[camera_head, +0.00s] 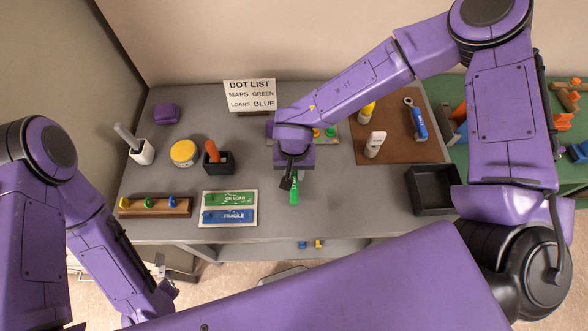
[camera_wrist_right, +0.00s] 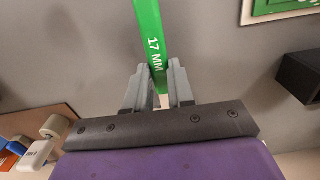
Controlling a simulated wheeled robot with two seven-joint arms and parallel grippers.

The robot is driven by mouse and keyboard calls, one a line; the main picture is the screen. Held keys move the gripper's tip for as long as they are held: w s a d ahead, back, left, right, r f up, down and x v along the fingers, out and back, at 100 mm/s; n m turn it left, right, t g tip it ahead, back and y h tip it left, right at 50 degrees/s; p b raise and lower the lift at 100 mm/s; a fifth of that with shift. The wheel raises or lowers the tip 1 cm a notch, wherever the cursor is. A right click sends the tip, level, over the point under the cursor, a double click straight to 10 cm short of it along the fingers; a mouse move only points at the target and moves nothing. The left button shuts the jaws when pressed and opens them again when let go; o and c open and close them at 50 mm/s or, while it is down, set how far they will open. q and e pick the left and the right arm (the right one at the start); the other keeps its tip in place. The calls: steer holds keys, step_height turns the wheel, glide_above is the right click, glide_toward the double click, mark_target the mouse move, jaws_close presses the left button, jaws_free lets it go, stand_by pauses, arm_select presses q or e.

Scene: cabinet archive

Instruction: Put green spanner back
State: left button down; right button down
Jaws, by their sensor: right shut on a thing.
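My right gripper (camera_head: 290,182) is shut on the green spanner (camera_head: 294,192) above the middle of the grey table. In the right wrist view the green spanner (camera_wrist_right: 149,38), marked 17 MM, sits between the fingers (camera_wrist_right: 160,88) and runs out of the top of the picture, so its far end is hidden. A brown board (camera_head: 388,147) lies to the right, with a blue spanner (camera_head: 417,122) at its right side. My left gripper (camera_head: 160,270) is low at the left, beyond the table's front edge; its jaw state is unclear.
A white board (camera_head: 228,222) holds green ON LOAN and blue FRAGILE plates. A black tray (camera_head: 432,190), a peg rack (camera_head: 155,207), a yellow tub (camera_head: 184,153) and cups stand around. The table's front middle is clear.

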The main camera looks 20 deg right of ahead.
steer(key=shift+f, duration=0.9)
steer(key=shift+c, duration=2.1)
jaws_free()
steer(key=shift+r+p, duration=1.65)
steer(key=shift+r, duration=1.4)
